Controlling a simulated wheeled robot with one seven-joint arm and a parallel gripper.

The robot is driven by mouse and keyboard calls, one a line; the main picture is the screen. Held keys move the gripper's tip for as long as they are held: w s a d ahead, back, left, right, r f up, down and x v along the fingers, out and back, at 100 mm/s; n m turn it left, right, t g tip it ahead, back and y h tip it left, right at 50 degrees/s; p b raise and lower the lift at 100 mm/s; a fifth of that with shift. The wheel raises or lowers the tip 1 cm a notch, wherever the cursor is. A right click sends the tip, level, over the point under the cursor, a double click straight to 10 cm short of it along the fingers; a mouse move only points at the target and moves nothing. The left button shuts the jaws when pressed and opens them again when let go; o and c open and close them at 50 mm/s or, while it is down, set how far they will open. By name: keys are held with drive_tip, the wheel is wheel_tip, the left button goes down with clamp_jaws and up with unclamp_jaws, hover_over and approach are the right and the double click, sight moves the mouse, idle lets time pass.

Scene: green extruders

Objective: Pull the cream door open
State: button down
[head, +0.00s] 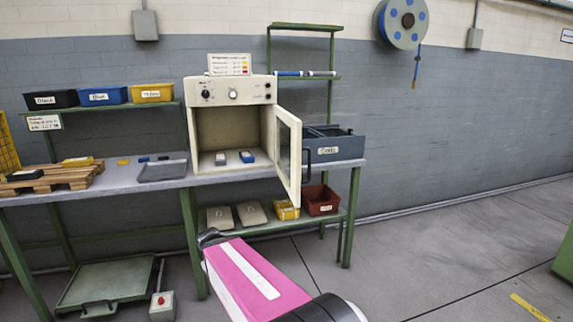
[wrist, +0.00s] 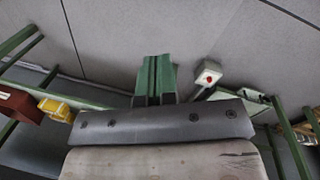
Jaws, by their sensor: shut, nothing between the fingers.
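The cream door (head: 288,158) stands swung well open on the right side of the cream oven (head: 196,125). It juts out past the bench front, with a dark handle (head: 307,163) on its outer face. The door is not clearly visible in the wrist view. My gripper (head: 208,236) is low in front of the bench, left of and below the door and apart from it. My pink arm hides part of the gripper.
The oven stands on a grey bench (head: 120,183) with green legs. A blue-grey bin (head: 340,147) sits behind the door to the right. A yellow bin (head: 286,210) and a red bin (head: 320,200) are on the lower shelf.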

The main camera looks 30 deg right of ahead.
drive_tip(key=w+d+r+n+h, duration=0.3)
drive_tip(key=d+r+n+h, duration=0.2)
drive_tip(key=d+r, duration=0.25)
drive_tip(key=n+g+h, duration=0.5)
drive_tip(key=n+h, duration=0.2)
drive_tip(key=h, duration=0.4)
approach(295, 162)
drive_tip(key=x, duration=0.7)
drive_tip(key=shift+w+d+f, duration=0.15)
drive_tip(key=shift+w+d, duration=0.15)
drive_tip(key=shift+d, duration=0.1)
